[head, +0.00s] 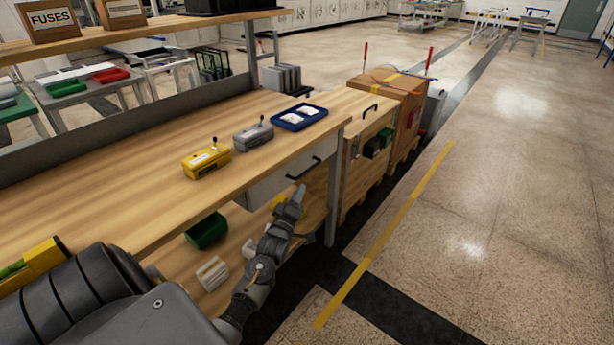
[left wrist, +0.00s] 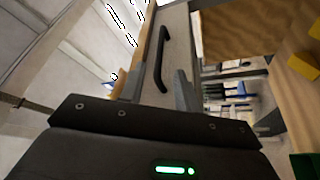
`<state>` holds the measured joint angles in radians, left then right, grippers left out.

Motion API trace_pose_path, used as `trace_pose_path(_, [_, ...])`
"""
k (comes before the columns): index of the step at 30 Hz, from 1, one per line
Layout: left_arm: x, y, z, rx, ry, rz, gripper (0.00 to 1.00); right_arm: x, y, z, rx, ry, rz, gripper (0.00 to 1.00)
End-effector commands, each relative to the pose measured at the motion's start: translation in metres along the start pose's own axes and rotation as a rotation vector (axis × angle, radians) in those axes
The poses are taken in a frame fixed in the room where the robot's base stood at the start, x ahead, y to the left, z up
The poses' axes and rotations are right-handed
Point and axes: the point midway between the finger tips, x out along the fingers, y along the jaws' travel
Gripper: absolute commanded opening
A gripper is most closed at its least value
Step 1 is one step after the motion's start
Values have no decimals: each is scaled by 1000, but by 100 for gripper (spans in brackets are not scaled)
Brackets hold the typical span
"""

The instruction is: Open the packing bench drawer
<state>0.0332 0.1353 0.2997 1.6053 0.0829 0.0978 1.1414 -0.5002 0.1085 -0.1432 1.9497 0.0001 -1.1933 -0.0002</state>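The packing bench (head: 130,205) has a wooden top. Its grey drawer (head: 268,187) sits under the top near the right end and looks shut. A black bar handle (head: 304,168) is on the drawer front. My left gripper (head: 298,193) is just below the handle in the head view, apart from it. In the left wrist view the handle (left wrist: 161,60) stands on the drawer front (left wrist: 179,42), ahead of the left gripper (left wrist: 152,88). The fingers look spread, with nothing between them. My right gripper is not in view.
On the bench top are a yellow box (head: 206,162), a grey box (head: 253,135) and a blue tray (head: 299,117). A green bin (head: 206,231) is on the lower shelf. A bench leg (head: 332,205) stands right of the gripper. Open floor (head: 490,220) lies right.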

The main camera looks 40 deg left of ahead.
Motion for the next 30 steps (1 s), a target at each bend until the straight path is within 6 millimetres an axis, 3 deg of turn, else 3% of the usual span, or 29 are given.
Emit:
trace_pose_path(9, [59,0,0,2,1,1,33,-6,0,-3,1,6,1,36])
trace_pose_path(15, [86,-1,1,2,-1,0,33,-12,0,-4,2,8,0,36])
trace_pose_path(28, [97,0,1,2,-1,-1,33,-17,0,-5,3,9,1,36])
trace_pose_path(30, [97,0,1,2,-1,-1,26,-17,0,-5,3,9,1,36])
